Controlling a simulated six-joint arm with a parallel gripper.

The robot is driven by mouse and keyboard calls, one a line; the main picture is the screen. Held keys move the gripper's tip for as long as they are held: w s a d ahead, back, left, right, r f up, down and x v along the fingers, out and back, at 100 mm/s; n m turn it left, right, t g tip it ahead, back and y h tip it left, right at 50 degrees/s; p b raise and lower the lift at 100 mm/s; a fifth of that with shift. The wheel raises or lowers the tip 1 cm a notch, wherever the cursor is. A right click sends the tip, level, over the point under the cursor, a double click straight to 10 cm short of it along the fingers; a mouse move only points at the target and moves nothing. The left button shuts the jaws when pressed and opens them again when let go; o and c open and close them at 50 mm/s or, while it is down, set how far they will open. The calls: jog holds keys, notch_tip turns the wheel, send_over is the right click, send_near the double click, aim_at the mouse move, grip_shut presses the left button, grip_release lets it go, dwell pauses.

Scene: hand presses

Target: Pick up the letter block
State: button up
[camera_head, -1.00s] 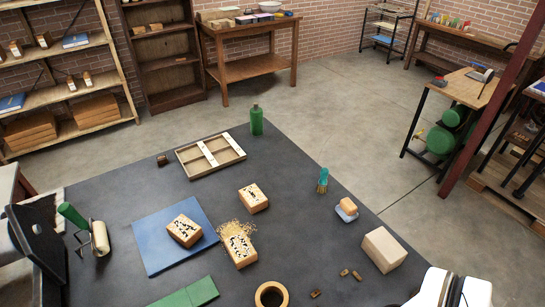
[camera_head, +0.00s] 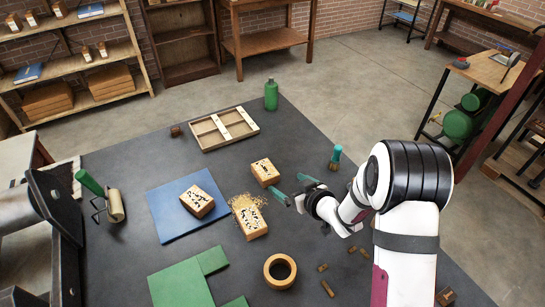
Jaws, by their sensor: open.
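Three wooden blocks with black marks on top are in view, and I cannot tell for sure which is the letter block. One block (camera_head: 265,172) lies on the dark table, another (camera_head: 197,202) lies on the blue mat (camera_head: 165,222), and a third (camera_head: 251,222) lies at the edge of a patch of shavings (camera_head: 243,203). My gripper (camera_head: 294,188) is open and empty, its teal fingers spread apart. It is just right of the first block and up and right of the third, apart from both.
A divided wooden tray (camera_head: 224,128) and a green bottle (camera_head: 271,95) stand at the back. A teal-topped brush (camera_head: 335,158) stands right of my gripper. A wooden ring (camera_head: 280,271), green sheets (camera_head: 180,284), a roller (camera_head: 115,206) and small brown pieces (camera_head: 327,289) lie around.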

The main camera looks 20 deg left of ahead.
aim_at(266, 170)
jog(key=x, duration=1.4)
jog(key=shift+w+a+f, duration=0.2)
jog(key=shift+w+a, duration=0.05)
jog(key=c, duration=1.4)
